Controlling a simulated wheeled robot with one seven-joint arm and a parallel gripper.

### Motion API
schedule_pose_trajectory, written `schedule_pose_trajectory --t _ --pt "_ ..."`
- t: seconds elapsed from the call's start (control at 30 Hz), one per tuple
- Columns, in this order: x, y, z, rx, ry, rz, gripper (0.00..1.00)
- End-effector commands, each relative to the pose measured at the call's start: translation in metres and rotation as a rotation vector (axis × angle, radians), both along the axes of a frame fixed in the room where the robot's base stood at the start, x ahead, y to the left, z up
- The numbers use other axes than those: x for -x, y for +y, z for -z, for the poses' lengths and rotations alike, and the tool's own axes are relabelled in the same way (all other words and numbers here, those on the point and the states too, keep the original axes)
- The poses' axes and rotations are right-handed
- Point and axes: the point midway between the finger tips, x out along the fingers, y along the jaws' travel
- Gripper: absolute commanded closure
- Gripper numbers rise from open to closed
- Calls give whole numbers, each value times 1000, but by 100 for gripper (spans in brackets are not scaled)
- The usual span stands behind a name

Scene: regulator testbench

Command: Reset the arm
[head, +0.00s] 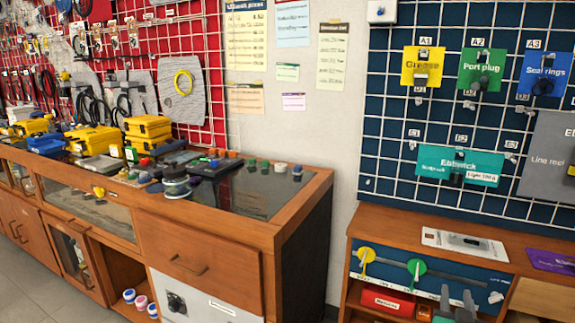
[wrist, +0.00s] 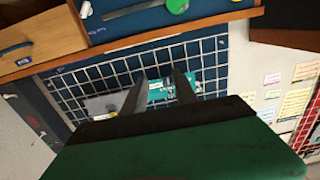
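My gripper (head: 456,303) shows at the bottom edge of the head view, as two dark fingertips in front of the right-hand bench. In the wrist view my gripper (wrist: 160,92) has its two dark fingers apart, with the grid wall and a teal card (wrist: 182,88) visible behind the gap. Nothing is held between the fingers. My green and black gripper body fills the lower part of the wrist view. The rest of my arm is out of the head view.
The right-hand bench (head: 415,217) has a blue front panel (head: 385,272) with yellow and green round tags. Above it, a grid wall holds cards: Grease (head: 422,66), Port plug (head: 482,70), Ebstock (head: 440,167). A wooden counter with a glass top (head: 250,195) stands left, carrying yellow cases (head: 95,138).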

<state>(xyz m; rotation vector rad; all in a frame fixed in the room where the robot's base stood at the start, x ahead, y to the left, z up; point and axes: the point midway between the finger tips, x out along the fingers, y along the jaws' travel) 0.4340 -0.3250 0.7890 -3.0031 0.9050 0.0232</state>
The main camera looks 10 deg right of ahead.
Motion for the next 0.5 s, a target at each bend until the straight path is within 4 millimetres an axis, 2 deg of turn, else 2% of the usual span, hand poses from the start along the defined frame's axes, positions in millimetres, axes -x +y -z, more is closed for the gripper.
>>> schedule_pose_trajectory --t 0.03,0.27,0.37,0.5 --pt "-7 7 -10 -1 10 -25 65" --pt "-32 44 -21 -37 100 -143 65" --pt "-45 69 -29 -59 160 -213 65" --pt "-60 117 -44 -98 287 -335 65"
